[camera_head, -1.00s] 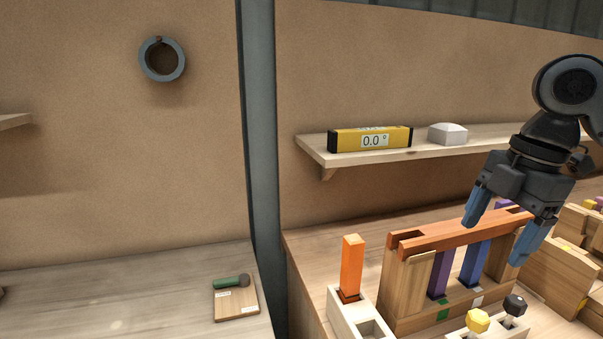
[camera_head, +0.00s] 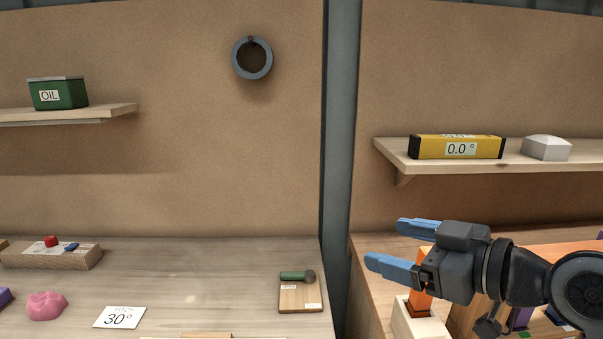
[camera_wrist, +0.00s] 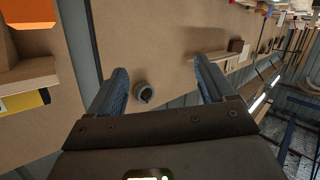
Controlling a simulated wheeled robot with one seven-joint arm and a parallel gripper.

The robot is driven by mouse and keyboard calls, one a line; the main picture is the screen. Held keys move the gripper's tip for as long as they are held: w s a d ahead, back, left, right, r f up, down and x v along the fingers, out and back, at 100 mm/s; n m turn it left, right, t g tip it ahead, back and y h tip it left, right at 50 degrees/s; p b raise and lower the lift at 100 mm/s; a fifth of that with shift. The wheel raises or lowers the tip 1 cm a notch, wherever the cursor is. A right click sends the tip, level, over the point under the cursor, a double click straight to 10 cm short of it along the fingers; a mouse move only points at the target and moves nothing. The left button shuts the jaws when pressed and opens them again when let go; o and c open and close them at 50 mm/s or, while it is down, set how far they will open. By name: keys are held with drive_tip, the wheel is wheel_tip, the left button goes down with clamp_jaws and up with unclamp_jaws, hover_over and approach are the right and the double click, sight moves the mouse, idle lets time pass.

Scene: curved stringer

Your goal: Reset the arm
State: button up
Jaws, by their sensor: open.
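My gripper (camera_head: 392,245) is at the lower right of the head view, with its blue fingers pointing left. The fingers are apart and nothing shows between them there. It is in front of the right bench, near an orange block (camera_head: 419,298) that it partly hides. In the wrist view my gripper (camera_wrist: 160,85) also shows open, its two blue fingers spread. A dark grey ring (camera_wrist: 143,92) on the wall shows between them, far beyond the fingertips. The same ring (camera_head: 252,58) hangs on the back wall in the head view.
A grey post (camera_head: 341,130) divides the wall.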

drive_tip(key=s+f+m+t+h, duration=0.5)
drive_tip(key=s+f+m+h, duration=0.3)
drive_tip(key=s+f+m, duration=0.7)
drive_tip(key=s+d+n+h, duration=0.1)
drive_tip(key=s+d+n, duration=0.1)
drive_tip(key=s, duration=1.1)
drive_tip(key=s+d+n+g+h, duration=0.1)
drive_tip(key=s+d, duration=0.4)
drive_tip(key=s, duration=0.8)
drive_tip(key=shift+s+d+f+n, duration=0.15)
drive_tip(key=shift+s+f+n, duration=0.05)
drive_tip(key=shift+n, duration=0.5)
